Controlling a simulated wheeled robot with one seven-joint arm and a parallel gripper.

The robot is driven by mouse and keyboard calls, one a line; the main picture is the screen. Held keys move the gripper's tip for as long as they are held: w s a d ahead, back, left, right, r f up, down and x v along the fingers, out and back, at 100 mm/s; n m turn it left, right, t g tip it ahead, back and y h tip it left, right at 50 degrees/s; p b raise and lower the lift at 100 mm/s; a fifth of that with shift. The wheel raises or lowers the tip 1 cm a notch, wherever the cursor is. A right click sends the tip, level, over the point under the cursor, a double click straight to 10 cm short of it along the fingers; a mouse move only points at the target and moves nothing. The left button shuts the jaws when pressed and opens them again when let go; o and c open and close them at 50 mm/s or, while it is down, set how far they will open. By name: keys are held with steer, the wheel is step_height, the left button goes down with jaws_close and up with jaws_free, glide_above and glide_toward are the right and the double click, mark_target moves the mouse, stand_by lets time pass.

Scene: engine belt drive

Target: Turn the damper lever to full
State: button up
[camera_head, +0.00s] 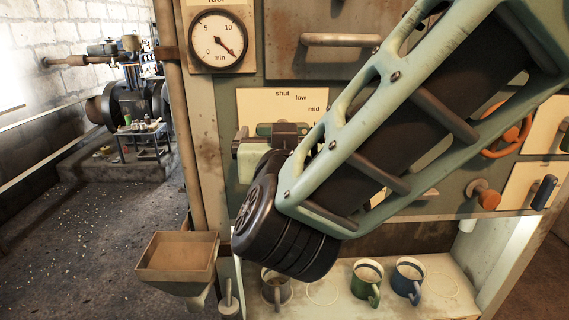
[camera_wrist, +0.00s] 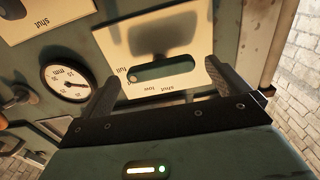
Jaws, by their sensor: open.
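The damper lever (camera_wrist: 160,71) is a dark green, round-ended bar on a cream plate (camera_wrist: 195,83) in the wrist view. The plate appears upside down there, and the lever's left end, with a small round mark, lies beside the word "full". My gripper (camera_wrist: 165,85) is open, its two dark fingers apart on either side of the lever. I see no clear contact. In the head view the plate (camera_head: 255,103) shows "shut", "low" and "mid". My arm and gripper (camera_head: 276,140) hide its rest and most of the lever.
A fuel gauge (camera_head: 218,40) sits upper left, and a pipe (camera_head: 178,120) runs down the panel's left side. A bar handle (camera_head: 340,40) and an orange wheel (camera_head: 508,137) stick out. A hopper (camera_head: 178,257) and several mugs (camera_head: 367,282) are below. Another gauge (camera_wrist: 68,82) shows left in the wrist view.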

steer(key=s, duration=1.6)
steer(key=shift+s+a+b, duration=0.2)
steer(key=shift+a+b, duration=0.05)
steer(key=shift+b, duration=0.1)
steer(key=w+a+f+n+g+y, duration=0.2)
steer(key=a+f+n+g+y, duration=0.4)
steer(key=f+g+y, duration=0.3)
steer(key=s+d+f+n+g+h, duration=0.1)
steer(key=s+d+f+g+h, duration=0.2)
steer(key=d, duration=0.5)
steer(key=s+d+f+n+g+h, duration=0.1)
steer(key=s+d+f+g+h, duration=0.3)
steer(key=d, duration=0.5)
steer(key=shift+f+g, duration=0.2)
steer(key=shift+g, duration=0.6)
